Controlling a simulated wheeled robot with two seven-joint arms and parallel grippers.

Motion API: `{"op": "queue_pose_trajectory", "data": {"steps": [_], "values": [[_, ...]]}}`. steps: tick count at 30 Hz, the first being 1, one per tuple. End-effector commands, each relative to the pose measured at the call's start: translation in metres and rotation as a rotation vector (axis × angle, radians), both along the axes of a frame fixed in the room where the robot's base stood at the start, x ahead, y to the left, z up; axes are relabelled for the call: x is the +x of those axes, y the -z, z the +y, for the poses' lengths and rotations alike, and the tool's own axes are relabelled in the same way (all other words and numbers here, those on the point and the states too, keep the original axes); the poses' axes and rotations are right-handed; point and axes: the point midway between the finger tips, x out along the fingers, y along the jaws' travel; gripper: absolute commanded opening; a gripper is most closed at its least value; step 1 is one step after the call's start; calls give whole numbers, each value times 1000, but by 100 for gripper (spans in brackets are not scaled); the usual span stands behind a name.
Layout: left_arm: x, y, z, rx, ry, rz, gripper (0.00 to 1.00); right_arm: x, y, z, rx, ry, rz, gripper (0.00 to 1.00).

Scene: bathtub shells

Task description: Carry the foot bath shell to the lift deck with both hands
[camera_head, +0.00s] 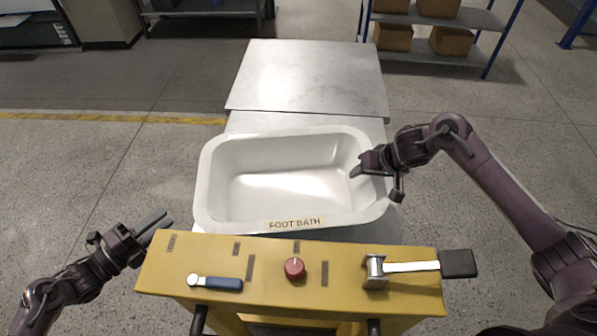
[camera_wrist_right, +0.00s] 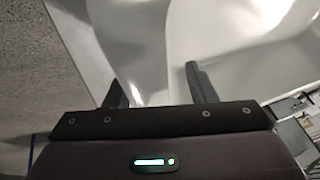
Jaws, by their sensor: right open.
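The white foot bath shell (camera_head: 229,165), a basin with a "FOOT BATH" label on its near rim, rests on a pale grey surface (camera_head: 250,122) behind the yellow panel. My right gripper (camera_head: 376,181) is open at the shell's right rim, one finger inside the basin and one outside. In the right wrist view the open fingers (camera_wrist_right: 160,88) straddle the shell's white wall (camera_wrist_right: 148,50); I cannot tell if they touch it. My left gripper (camera_head: 158,222) is left of the shell, apart from it, near the panel's left end. Which surface is the lift deck is not clear.
A yellow panel (camera_head: 215,262) with a red knob (camera_head: 294,268), a blue-handled tool (camera_head: 222,284) and a black-ended lever (camera_head: 410,267) stands in front. A flat grey slab (camera_head: 305,75) lies behind the shell. Shelves with boxes (camera_head: 392,37) stand at the back right. Open floor lies left.

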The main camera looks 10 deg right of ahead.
Motion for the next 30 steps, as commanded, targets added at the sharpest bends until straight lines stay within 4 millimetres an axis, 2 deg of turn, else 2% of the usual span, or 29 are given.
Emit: {"op": "queue_pose_trajectory", "data": {"steps": [5,8,21,25,30], "values": [[-8,0,10,0,1,0,27,-1,-2,-1,0,0,-1,51],[-9,-1,11,-1,1,-1,27,-4,-11,-4,-1,0,-2,51],[-8,0,10,-1,1,-1,27,-39,-88,-22,-4,-1,-2,51],[-8,0,10,-1,1,-1,27,-45,-101,-25,-3,-1,-2,51],[-8,0,10,-1,1,-1,27,-48,-107,-26,-1,0,0,51]]}}
